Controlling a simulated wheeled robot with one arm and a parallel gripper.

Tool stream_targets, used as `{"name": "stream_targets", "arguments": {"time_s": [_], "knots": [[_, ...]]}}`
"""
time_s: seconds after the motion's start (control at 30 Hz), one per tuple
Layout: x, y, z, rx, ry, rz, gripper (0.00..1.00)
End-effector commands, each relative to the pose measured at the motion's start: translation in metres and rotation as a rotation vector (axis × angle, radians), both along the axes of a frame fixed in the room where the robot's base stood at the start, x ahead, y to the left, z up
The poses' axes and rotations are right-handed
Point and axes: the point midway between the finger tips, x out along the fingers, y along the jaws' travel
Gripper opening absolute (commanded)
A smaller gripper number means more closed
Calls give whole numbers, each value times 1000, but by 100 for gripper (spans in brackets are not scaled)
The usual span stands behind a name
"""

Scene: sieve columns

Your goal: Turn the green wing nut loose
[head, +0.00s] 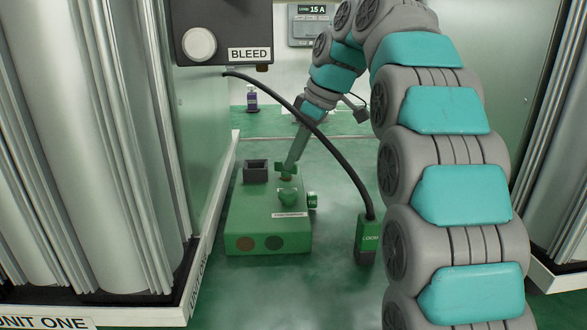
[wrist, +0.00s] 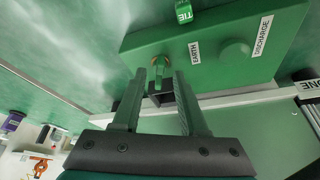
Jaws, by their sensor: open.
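The green wing nut (wrist: 159,72) sits on a coppery stud at the EARTH label of a green box (wrist: 210,35), seen in the wrist view. My gripper (wrist: 161,76) is open, with one finger on each side of the wing nut and a gap showing on both sides. In the head view the green box (head: 268,243) rests on the floor, and my gripper (head: 288,171) reaches down to its top from above. The nut is small there and partly merges with the fingers.
A black cable runs to a green LOOM plug (head: 366,240) on the right. Tall columns (head: 60,150) flank the aisle.

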Motion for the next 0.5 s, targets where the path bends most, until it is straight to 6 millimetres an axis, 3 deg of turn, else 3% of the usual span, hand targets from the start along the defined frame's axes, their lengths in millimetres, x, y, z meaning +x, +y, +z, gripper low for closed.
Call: {"name": "stream_targets", "arguments": {"time_s": [0.23,0.5], "knots": [[2,6,-14,0,0,-1,42],[3,6,-15,0,-4,-2,42]]}}
